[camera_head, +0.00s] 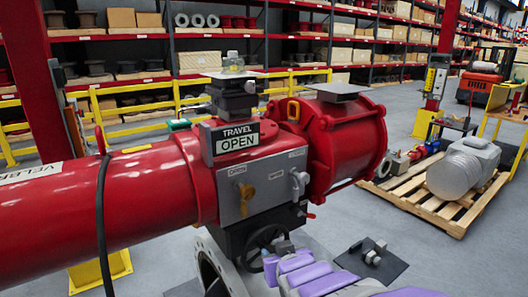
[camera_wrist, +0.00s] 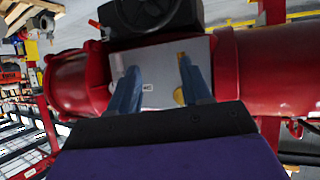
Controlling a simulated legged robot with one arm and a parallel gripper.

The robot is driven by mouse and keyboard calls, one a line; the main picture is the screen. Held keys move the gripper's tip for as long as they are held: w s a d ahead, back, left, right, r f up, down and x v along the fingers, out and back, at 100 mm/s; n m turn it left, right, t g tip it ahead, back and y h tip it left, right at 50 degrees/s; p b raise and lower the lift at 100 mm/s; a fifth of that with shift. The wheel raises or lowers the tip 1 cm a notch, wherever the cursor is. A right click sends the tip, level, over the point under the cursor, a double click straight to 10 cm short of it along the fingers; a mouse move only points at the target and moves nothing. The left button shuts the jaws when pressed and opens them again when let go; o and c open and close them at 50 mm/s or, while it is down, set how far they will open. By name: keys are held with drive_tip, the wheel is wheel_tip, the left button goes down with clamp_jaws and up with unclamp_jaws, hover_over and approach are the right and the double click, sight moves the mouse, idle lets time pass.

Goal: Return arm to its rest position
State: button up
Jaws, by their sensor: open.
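The red valve actuator (camera_head: 160,185) lies across the head view, with a grey panel (camera_head: 262,180) on its front. A brass handle (camera_head: 246,198) and a silver handle (camera_head: 299,183) are on the panel. The sign above it (camera_head: 237,137) reads TRAVEL OPEN. My gripper (camera_wrist: 159,66) is open in the wrist view, its two blue fingers apart and pointing at the grey panel (camera_wrist: 155,90). Nothing shows held between them. Yellow shows beside the right finger. My purple arm (camera_head: 325,277) is at the bottom of the head view; the gripper cannot be made out clearly there.
A black handwheel (camera_head: 265,245) is below the panel. A wooden pallet (camera_head: 415,192) with a grey motor (camera_head: 463,168) stands to the right. A yellow rail (camera_head: 95,105) and loaded shelves (camera_head: 220,52) are behind. Grey floor is open between actuator and pallet.

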drive_tip(key=s+d+f+m+g+h, duration=0.15)
drive_tip(key=s+d+f+g, duration=0.3)
drive_tip(key=s, duration=0.55)
drive_tip(key=s+d+f+m+g+h, duration=0.15)
drive_tip(key=s+d+f+g, duration=0.35)
drive_tip(key=s, duration=0.5)
drive_tip(key=s+d+r+g, duration=0.1)
drive_tip(key=s+g, duration=0.3)
drive_tip(key=s, duration=0.8)
drive_tip(key=shift+d+r, duration=0.3)
drive_tip(key=shift+r, duration=0.1)
drive_tip(key=shift+s, duration=0.1)
